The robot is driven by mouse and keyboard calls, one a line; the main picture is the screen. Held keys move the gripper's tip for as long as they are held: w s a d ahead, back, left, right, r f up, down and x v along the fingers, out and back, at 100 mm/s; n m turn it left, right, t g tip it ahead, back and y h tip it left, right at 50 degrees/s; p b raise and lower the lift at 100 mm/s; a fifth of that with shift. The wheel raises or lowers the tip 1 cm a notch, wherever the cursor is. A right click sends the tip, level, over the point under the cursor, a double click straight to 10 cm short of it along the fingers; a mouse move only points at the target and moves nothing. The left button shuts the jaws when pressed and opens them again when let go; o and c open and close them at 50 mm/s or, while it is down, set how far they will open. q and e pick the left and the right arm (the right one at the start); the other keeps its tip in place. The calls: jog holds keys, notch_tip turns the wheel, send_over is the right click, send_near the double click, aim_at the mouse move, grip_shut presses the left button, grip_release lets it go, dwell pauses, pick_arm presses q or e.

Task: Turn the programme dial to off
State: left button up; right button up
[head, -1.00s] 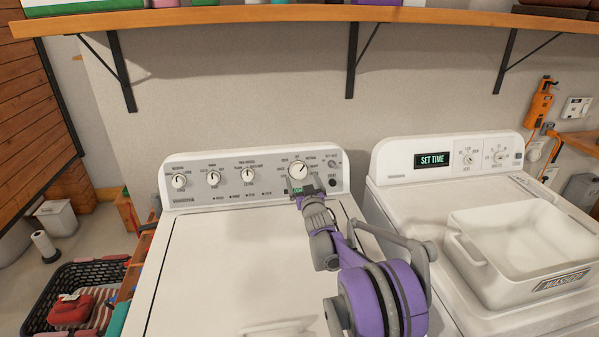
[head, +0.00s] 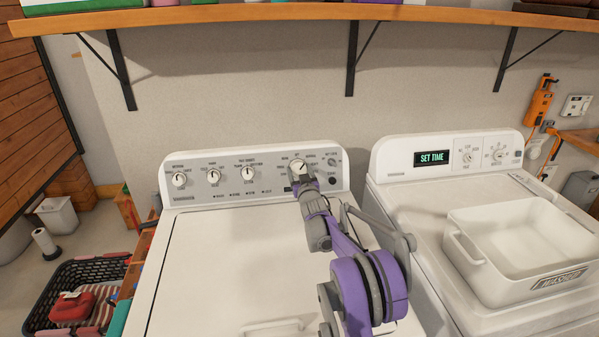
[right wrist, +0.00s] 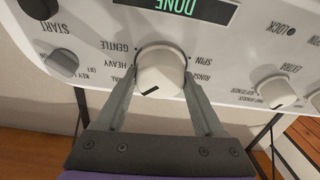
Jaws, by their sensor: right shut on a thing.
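The programme dial (head: 299,165) is the large white knob at the right of the left machine's control panel. In the right wrist view the dial (right wrist: 160,72) shows upside down, with a dark pointer mark on its rim, pointing to the lower left. The labels GENTLE, HEAVY, SPIN and part of RINSE are readable around it; the off label is not readable. My right gripper (right wrist: 158,78) has one finger on each side of the dial and is shut on it. It reaches the panel from the front in the head view (head: 303,177). My left gripper is not in view.
A lit DONE display (right wrist: 190,8) and a START button (right wrist: 40,8) are close to the dial. Smaller knobs (head: 247,174) line the panel's left. A white tub (head: 520,250) sits on the right-hand machine. A wooden shelf (head: 300,14) crosses above.

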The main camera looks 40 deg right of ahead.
jog(key=c, duration=0.5)
jog(key=shift+f+n+b, duration=0.15)
jog(key=shift+n+b, duration=0.45)
jog(key=shift+b, duration=0.15)
jog(key=n+y+b, duration=0.1)
jog(key=n+b, duration=0.1)
jog(key=b, duration=0.1)
jog(key=shift+n, duration=0.4)
jog(key=n+y+b, duration=0.1)
jog(key=n, duration=0.1)
jog(key=shift+n+t+b, duration=0.3)
jog(key=shift+n+y+b, duration=0.4)
jog(key=shift+n+y, duration=0.2)
jog(key=shift+n, duration=0.8)
jog(key=o, duration=1.4)
